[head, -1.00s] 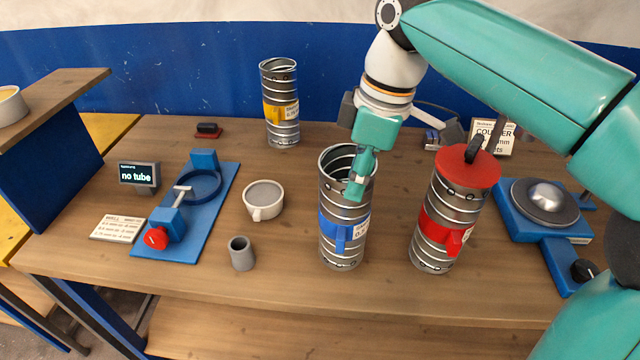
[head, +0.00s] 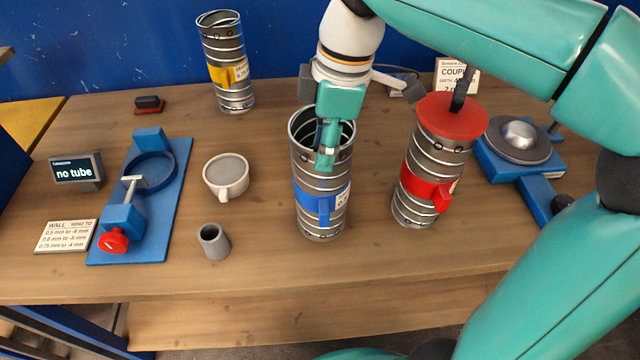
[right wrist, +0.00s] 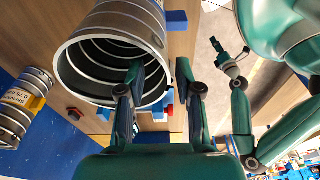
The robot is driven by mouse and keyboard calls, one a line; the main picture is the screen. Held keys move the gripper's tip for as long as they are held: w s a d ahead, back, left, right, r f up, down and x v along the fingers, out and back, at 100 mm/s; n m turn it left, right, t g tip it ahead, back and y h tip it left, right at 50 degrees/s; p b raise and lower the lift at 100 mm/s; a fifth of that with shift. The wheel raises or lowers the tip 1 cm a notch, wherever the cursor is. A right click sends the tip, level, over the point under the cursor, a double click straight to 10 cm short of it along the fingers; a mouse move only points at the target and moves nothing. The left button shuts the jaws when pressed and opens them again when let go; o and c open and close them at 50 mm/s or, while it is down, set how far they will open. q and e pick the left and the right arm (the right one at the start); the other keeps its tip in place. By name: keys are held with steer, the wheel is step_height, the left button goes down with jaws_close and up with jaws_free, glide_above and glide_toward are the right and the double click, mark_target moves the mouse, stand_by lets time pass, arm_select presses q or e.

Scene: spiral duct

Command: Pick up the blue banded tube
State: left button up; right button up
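The blue banded tube (head: 308,208) is an open-topped silver spiral duct with a blue band, standing upright on the table. In the right wrist view its ribbed wall and open mouth (right wrist: 85,70) fill the upper left. My right gripper (head: 326,160) is at the tube's rim from above. In the right wrist view my right gripper (right wrist: 159,70) has its fingers apart, one inside the mouth and one outside, with the wall between them. A gap shows beside the wall. My left gripper (right wrist: 217,45) is small and far off in the right wrist view; its opening is unclear.
A red banded tube (head: 417,188) with a red lid stands close on the right. A yellow banded tube (head: 228,75) stands back left. A grey cup (head: 213,241), a white mug (head: 226,176) and a blue fixture (head: 165,215) are to the left. A blue-based device (head: 515,165) is on the right.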

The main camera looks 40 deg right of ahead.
mark_target(322, 188)
step_height(322, 188, down, 6)
steer(key=shift+a, duration=0.35)
jaws_close()
steer(key=shift+w, duration=0.1)
stand_by(0.4)
